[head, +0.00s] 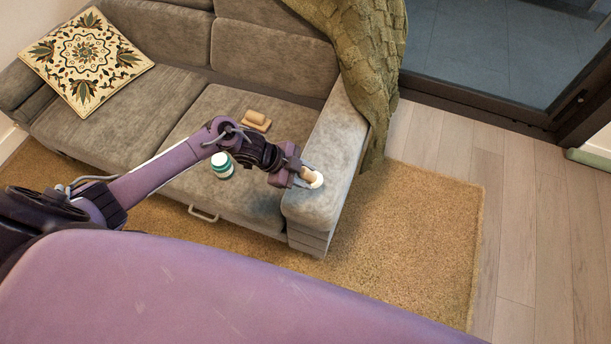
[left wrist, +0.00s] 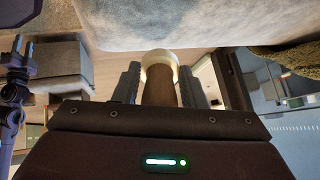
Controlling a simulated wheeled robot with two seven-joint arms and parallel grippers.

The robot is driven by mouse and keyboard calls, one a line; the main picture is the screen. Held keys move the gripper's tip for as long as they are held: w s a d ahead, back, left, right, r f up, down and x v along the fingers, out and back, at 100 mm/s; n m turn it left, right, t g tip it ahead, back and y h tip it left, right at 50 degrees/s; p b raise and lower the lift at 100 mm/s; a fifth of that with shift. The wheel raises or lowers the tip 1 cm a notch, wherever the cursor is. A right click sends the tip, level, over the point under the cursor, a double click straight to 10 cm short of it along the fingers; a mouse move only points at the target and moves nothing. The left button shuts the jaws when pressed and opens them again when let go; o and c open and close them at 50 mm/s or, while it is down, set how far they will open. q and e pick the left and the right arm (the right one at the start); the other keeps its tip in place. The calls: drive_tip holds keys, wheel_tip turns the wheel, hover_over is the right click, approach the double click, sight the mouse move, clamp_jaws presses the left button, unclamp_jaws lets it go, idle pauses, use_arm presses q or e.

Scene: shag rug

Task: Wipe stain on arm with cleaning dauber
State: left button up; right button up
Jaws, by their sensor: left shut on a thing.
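The cleaning dauber (head: 314,179) has a tan handle and a pale round head. My left gripper (head: 306,172) is shut on its handle, over the front part of the sofa's right arm (head: 322,145). In the left wrist view the dauber (left wrist: 159,85) sits between the two dark fingers (left wrist: 160,88), its pale head close to the grey fabric (left wrist: 200,22). I cannot tell whether the head touches the fabric.
A white and teal jar (head: 222,165) and a tan brush-like block (head: 257,121) rest on the sofa seat (head: 190,125). A patterned cushion (head: 85,60) lies at the left. A green throw (head: 372,70) hangs behind the arm. The rug (head: 420,230) at the right is clear.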

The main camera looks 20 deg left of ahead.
sight(305, 169)
use_arm(q)
wheel_tip(305, 169, up, 4)
drive_tip(key=shift+f+p, duration=0.1)
drive_tip(key=shift+p, duration=1.1)
drive_tip(key=shift+r+p, duration=0.3)
drive_tip(key=shift+r, duration=0.1)
